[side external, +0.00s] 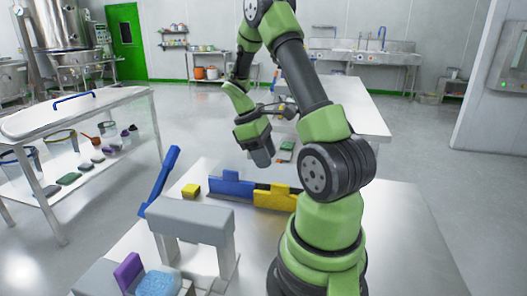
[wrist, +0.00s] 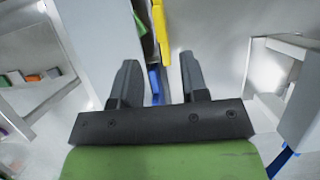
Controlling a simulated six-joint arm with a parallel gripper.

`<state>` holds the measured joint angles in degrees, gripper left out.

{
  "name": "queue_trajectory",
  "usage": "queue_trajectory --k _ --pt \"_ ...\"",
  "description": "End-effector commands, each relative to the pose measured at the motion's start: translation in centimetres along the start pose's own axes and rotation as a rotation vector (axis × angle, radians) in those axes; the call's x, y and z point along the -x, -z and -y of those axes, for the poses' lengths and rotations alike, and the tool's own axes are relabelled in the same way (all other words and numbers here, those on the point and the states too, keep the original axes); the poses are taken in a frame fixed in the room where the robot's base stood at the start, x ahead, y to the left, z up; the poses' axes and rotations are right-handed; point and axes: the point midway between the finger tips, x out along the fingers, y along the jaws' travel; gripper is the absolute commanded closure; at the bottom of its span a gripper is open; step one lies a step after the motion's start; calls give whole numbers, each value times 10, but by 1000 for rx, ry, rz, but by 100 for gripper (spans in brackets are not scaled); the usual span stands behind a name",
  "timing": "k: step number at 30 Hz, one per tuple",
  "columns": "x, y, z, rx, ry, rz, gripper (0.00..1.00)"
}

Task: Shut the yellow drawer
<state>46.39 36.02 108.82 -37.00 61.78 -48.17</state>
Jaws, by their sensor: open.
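A low unit on the table has a blue front (side external: 230,188) with a raised tab and, to its right, a yellow front (side external: 278,199), which looks like the yellow drawer. My arm partly hides its right end. How far the drawer stands open I cannot tell. In the wrist view, a yellow strip (wrist: 161,30) runs above and between my fingertips, with a blue part (wrist: 155,80) below it. My gripper (side external: 262,158) hangs above the fronts, apart from them. In the wrist view, my gripper (wrist: 157,62) has its fingers spread with nothing held between them.
A small yellow block (side external: 190,190) sits left of the blue front. A blue bar (side external: 160,180) slants up at the table's left edge. A grey bridge-shaped stand (side external: 194,222) is in front, near a purple piece (side external: 129,270) and a blue sponge-like block (side external: 158,284). The table's right side is clear.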

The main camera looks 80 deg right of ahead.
Motion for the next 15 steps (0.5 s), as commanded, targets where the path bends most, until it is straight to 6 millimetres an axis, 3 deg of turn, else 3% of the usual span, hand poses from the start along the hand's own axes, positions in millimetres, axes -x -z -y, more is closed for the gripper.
queue_trajectory --k 4,12,15 --pt "11 0 0 0 -1 -1 60" --pt "12 0 0 0 1 0 60" --pt "12 0 2 29 -3 4 83"
